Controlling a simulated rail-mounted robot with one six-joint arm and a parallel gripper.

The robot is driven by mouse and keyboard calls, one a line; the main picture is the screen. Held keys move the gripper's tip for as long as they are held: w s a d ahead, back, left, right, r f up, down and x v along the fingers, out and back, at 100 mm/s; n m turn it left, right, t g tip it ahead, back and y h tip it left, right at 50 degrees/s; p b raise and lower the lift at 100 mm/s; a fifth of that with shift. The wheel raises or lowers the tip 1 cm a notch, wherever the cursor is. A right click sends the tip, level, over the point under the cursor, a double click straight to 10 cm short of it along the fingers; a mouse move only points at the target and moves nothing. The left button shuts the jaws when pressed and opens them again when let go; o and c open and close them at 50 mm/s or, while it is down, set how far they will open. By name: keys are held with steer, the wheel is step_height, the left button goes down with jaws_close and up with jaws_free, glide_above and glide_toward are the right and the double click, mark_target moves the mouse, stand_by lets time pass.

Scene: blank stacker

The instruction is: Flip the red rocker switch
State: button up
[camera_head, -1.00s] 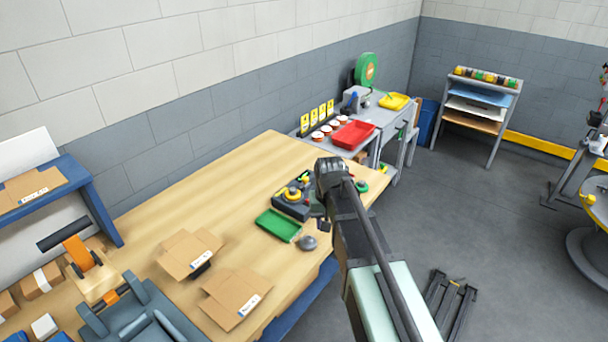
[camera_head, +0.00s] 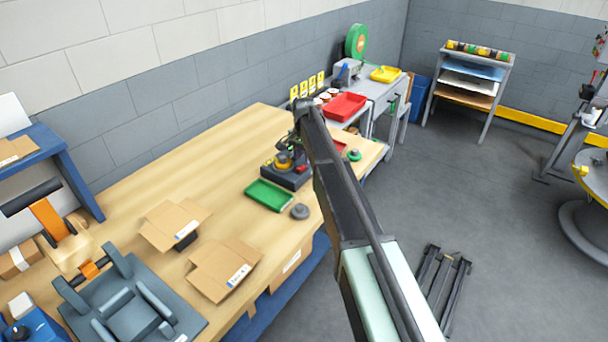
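A dark control box (camera_head: 292,181) with a yellow round part (camera_head: 284,161) stands on the wooden bench, behind the green tray. A small red spot shows on the box's right side, beside the yellow part; it is too small to tell whether it is the red rocker switch or how it is set. My arm reaches in from the bottom right, and its end bends down over the back of the box. My gripper (camera_head: 298,143) is small and dark there, partly hidden by my arm. I cannot tell whether its fingers are open or touch the box.
A green tray (camera_head: 269,196) and a grey round knob (camera_head: 300,211) lie in front of the box. A green-topped button (camera_head: 354,155) is to the right of my arm. Open cardboard boxes (camera_head: 222,270) lie nearer on the wooden bench (camera_head: 160,183). A red tray (camera_head: 345,107) sits on the far bench.

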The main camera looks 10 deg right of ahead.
mark_target(304, 165)
step_height(304, 165, down, 3)
steer(key=shift+f+b, duration=0.1)
steer(key=shift+b, duration=0.65)
steer(key=shift+r, duration=0.2)
jaws_close()
steer(key=shift+s+a+t+h, duration=0.15)
steer(key=shift+s+t+h, duration=0.15)
steer(key=shift+t+h, duration=0.2)
steer(key=shift+s+a+t+h, duration=0.1)
steer(key=shift+t+h, duration=0.4)
steer(key=shift+r+t+h, duration=0.2)
steer(key=shift+t+h, duration=0.2)
steer(key=shift+h, duration=0.1)
jaws_free()
